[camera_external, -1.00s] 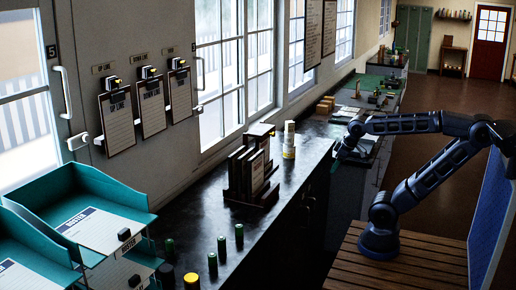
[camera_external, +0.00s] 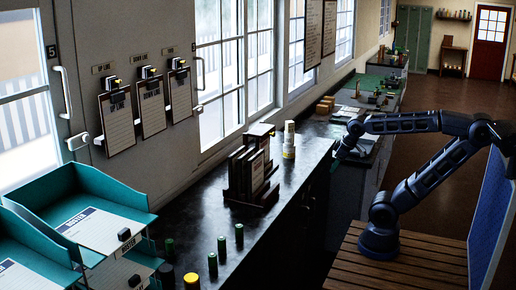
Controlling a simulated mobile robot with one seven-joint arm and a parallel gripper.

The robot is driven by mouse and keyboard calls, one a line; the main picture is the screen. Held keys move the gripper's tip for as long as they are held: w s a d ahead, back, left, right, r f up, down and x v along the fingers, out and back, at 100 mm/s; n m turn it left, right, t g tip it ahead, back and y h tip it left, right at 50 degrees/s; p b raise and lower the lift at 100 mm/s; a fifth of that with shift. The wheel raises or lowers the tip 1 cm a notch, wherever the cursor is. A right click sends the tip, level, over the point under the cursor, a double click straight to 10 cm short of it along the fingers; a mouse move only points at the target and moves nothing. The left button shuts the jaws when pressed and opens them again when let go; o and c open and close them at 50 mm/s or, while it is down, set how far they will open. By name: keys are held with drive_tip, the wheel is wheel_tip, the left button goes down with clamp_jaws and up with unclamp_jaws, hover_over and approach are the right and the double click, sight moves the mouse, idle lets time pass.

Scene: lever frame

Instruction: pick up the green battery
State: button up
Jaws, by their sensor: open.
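Several small green cylinders that look like batteries stand upright near the front of the dark counter. They include one at the right (camera_external: 239,236), one in the middle (camera_external: 222,249), one in front (camera_external: 213,265) and one at the left by the teal trays (camera_external: 169,249). I cannot tell which one is the task's green battery. My gripper (camera_external: 338,160) is open at the counter's right edge, farther back and well apart from these cylinders. Its fingers are small and dark here, and I see nothing held in them.
A dark rack with upright boards (camera_external: 250,175) stands on the counter between my gripper and the cylinders. A pale cylinder (camera_external: 289,140) stands behind it. Teal trays (camera_external: 110,190) and a yellow-topped cylinder (camera_external: 192,280) are at the front left. The counter between rack and cylinders is clear.

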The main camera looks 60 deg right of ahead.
drive_tip(key=w+a+r+n+g, duration=0.1)
drive_tip(key=w+a+r+n, duration=0.35)
drive_tip(key=w+a, duration=0.45)
drive_tip(key=n+g, duration=0.4)
drive_tip(key=n, duration=1.1)
approach(239, 232)
drive_tip(key=shift+w+d+f, duration=0.1)
drive_tip(key=shift+w+d, duration=0.15)
drive_tip(key=shift+d, duration=0.4)
drive_tip(key=shift+w+d+f, duration=0.1)
drive_tip(key=shift+w+d, duration=0.15)
drive_tip(key=shift+d, duration=0.35)
drive_tip(key=shift+f, duration=0.3)
wheel_tip(239, 232, down, 5)
drive_tip(key=shift+a+r, duration=0.1)
drive_tip(key=shift+s+a+f, duration=0.1)
drive_tip(key=shift+a+f, duration=0.05)
drive_tip(key=shift+f, duration=0.75)
drive_tip(key=shift+s+a+f, duration=0.1)
drive_tip(key=shift+a+f, duration=0.05)
drive_tip(key=shift+f, duration=0.7)
drive_tip(key=shift+s+a+f, duration=0.1)
drive_tip(key=shift+a+f, duration=0.05)
drive_tip(key=shift+f, duration=0.75)
drive_tip(key=c, duration=1.1)
